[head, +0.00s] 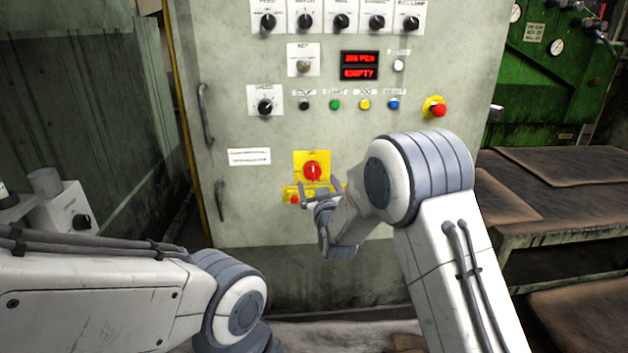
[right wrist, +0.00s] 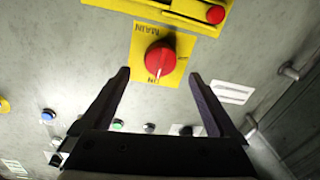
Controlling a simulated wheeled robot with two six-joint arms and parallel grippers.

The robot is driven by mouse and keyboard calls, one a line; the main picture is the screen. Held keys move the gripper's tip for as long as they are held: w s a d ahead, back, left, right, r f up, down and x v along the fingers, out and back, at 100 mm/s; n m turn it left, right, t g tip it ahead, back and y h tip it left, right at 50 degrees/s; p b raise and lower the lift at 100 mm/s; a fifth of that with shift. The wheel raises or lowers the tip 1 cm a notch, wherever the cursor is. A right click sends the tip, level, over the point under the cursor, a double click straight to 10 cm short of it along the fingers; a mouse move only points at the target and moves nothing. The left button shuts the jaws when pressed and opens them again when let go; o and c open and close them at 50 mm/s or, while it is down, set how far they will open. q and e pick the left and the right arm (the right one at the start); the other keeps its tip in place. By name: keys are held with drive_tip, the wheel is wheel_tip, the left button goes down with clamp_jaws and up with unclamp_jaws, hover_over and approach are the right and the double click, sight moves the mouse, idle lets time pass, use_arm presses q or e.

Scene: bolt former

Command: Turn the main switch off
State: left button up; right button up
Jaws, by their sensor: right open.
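The main switch (head: 313,171) is a red rotary knob on a yellow plate, low on the grey control cabinet. In the right wrist view the knob (right wrist: 160,59) shows upside down, with its white mark at the "ON" lettering and "MAIN" beside it. My right gripper (head: 320,188) is in front of the cabinet, just below the knob in the head view. Its two fingers (right wrist: 157,78) are spread, with the knob ahead of the gap between them and nothing gripped. Only part of my left arm shows; its gripper is out of view.
A yellow strip with a small red button (head: 294,199) lies just below the switch plate. A red emergency button (head: 435,107), several small buttons and a red display (head: 359,65) are higher up. Handles (head: 205,115) line the cabinet's left edge. A brown-topped table (head: 545,232) stands right.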

sight(314, 174)
drive_tip(key=w, duration=0.3)
drive_tip(key=w+b, duration=0.1)
drive_tip(key=w, duration=0.1)
drive_tip(key=shift+w+a, duration=0.3)
drive_tip(key=c, duration=1.4)
